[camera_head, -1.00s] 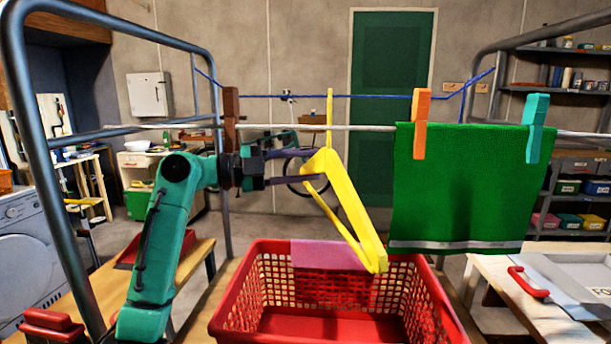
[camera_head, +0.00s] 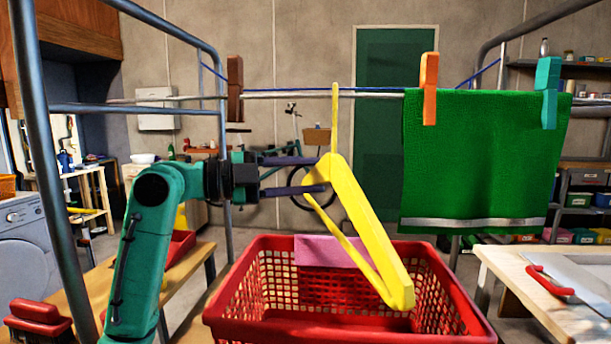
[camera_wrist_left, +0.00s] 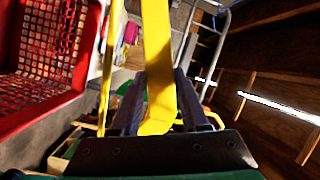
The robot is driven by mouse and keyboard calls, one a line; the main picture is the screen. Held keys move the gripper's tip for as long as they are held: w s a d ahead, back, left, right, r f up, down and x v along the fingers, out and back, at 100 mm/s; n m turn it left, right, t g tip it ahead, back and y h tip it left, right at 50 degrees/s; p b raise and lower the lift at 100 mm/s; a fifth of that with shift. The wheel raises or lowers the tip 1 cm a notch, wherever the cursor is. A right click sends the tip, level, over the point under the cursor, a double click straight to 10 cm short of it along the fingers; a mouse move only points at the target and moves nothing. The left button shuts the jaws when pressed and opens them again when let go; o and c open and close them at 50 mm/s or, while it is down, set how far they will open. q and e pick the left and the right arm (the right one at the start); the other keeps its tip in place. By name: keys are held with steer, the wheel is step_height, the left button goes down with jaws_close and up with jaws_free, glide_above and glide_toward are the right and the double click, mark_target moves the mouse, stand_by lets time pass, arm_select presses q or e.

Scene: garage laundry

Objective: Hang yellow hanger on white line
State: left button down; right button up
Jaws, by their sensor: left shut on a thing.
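The yellow hanger (camera_head: 368,222) is tilted, with its long bar sloping down to the right over the basket. My left gripper (camera_head: 322,173) is shut on the hanger near the base of its hook. The hook points up, and its top shows just above the white line (camera_head: 290,95) in the head view. I cannot tell whether the hook is around the line or only in front of it. In the left wrist view the yellow hanger (camera_wrist_left: 158,50) runs between the two dark fingers. My right gripper is not in view.
A green towel (camera_head: 480,160) hangs right of the hanger, with an orange clothespin (camera_head: 429,88) and a teal clothespin (camera_head: 547,92). A brown clothespin (camera_head: 235,75) is on the line at left. A red basket (camera_head: 255,318) with a pink cloth (camera_head: 330,251) stands below.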

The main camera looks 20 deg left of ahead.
arm_select(q)
steer(key=shift+f, duration=0.15)
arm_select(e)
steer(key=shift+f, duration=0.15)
arm_select(q)
steer(key=shift+c, duration=1.7)
jaws_free()
steer(key=b+v, duration=0.1)
steer(key=v, duration=0.6)
steer(key=shift+s+b, duration=0.2)
steer(key=shift+b, duration=0.1)
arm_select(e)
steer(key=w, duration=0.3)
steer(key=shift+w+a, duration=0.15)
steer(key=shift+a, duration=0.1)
